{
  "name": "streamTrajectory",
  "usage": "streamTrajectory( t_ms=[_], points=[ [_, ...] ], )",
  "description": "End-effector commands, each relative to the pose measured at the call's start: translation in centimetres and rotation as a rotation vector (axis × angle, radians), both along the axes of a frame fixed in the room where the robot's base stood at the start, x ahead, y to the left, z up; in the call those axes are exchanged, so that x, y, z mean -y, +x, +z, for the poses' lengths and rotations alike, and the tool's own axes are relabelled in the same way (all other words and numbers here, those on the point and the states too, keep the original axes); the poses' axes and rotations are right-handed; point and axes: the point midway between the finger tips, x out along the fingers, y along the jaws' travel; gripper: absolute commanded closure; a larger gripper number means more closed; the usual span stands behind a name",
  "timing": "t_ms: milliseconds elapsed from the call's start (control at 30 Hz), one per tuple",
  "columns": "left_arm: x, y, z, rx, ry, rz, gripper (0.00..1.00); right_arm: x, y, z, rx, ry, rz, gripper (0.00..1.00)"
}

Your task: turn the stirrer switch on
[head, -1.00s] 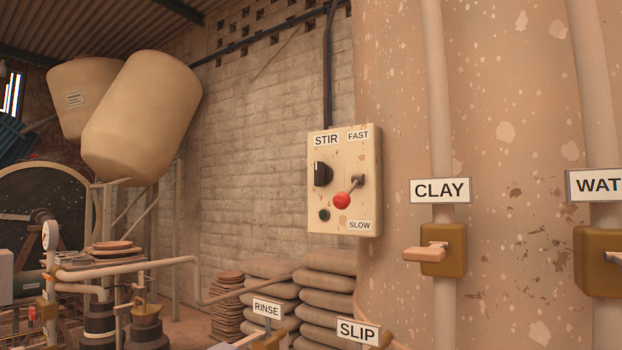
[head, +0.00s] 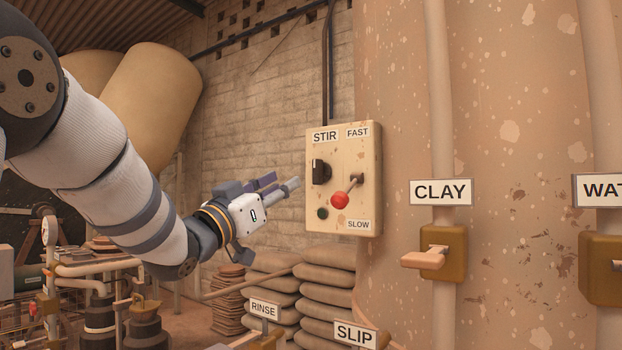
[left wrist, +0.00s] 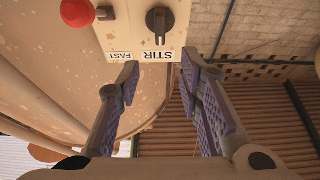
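The stirrer switch is a black rotary knob (head: 319,172) under the STIR label on a pale control box (head: 365,205) on the wall. In the left wrist view the knob (left wrist: 160,21) shows upside down, its grip bar roughly upright, beyond the fingers. My left gripper (head: 287,182) is just left of the box, apart from the knob. In the left wrist view the left gripper (left wrist: 160,68) is open, with nothing between its fingers. My right gripper is not in view.
A red-knobbed lever (head: 340,199) sits right of the switch, between FAST and SLOW, with a dark green button (head: 322,213) below. A CLAY valve handle (head: 424,259) is further right. Stacked sacks (head: 325,285) lie below the box.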

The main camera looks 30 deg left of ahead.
Motion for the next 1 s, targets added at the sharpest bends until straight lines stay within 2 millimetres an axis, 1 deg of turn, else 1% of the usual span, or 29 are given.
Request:
streamTrajectory(
  t_ms=[67,300,400,500,600,867,900,967,1000],
  points=[
    [0.1,1.3,0.1,-0.003,0.0,-0.001,0.67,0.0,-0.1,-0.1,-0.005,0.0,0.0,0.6],
    [1.0,7.1,2.4,-0.005,0.003,0.0,0.67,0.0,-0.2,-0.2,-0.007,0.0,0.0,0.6],
    [1.3,9.0,3.2,-0.006,0.001,0.0,0.67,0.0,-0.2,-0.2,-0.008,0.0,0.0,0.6],
    [1.4,10.0,3.8,-0.005,0.001,0.0,0.67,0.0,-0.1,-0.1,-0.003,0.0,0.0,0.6],
    [1.5,10.6,4.1,-0.005,-0.001,0.001,0.67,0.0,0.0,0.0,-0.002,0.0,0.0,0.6],
    [1.5,10.8,4.1,-0.006,-0.002,0.001,0.67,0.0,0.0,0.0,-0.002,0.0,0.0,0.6],
    [1.5,10.8,4.1,-0.006,-0.002,0.001,0.71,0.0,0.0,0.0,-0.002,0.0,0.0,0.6],
    [1.5,10.8,4.1,-0.006,-0.002,0.001,0.85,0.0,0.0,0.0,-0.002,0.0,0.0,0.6],
    [1.5,10.8,4.1,-0.006,-0.002,0.001,0.94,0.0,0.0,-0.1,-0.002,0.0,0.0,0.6]
  ],
)
